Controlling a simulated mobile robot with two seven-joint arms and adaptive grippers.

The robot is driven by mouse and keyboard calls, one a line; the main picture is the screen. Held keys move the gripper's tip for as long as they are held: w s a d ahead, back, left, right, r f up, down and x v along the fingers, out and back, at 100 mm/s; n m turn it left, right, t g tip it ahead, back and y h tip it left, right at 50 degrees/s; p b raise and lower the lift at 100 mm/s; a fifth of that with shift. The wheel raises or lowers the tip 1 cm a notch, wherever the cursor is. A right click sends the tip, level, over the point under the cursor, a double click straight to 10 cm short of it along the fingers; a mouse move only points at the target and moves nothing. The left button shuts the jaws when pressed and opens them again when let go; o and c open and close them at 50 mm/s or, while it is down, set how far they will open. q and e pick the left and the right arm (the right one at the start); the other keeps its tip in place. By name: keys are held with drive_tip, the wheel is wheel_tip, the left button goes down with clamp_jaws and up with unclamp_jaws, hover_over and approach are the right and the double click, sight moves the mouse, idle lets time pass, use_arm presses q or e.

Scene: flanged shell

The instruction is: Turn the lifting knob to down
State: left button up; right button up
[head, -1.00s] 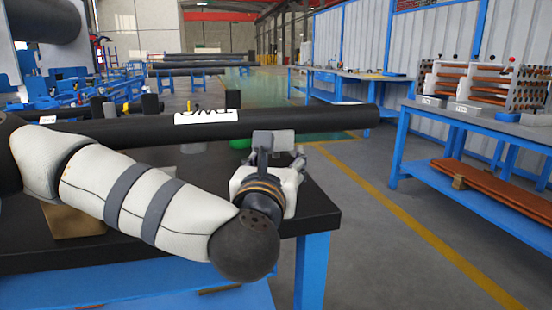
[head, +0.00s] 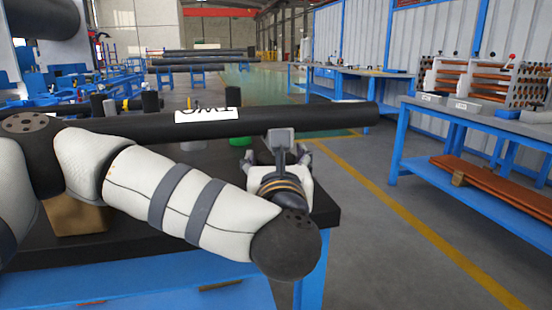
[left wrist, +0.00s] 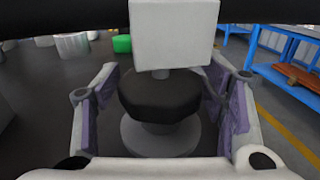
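The lifting knob (left wrist: 160,96) appears to be the dark rounded piece over a round grey base (left wrist: 160,140) in the left wrist view. A pale grey block (left wrist: 173,35) on a short stem stands above it; the block (head: 280,134) also shows in the head view. My left gripper (head: 279,160) is at the right end of the dark table. In the head view my gripper and wrist hide the knob. My right gripper is out of view.
A long black pipe (head: 330,116) with a white label lies across just behind my gripper. The dark table (head: 160,215) ends to the right of my gripper, with open floor beyond. A green object (head: 240,141) stands behind. A blue workbench (head: 400,150) is at right.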

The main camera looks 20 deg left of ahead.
use_arm(q)
drive_tip(key=shift+s, duration=0.1)
drive_tip(key=v, duration=1.2)
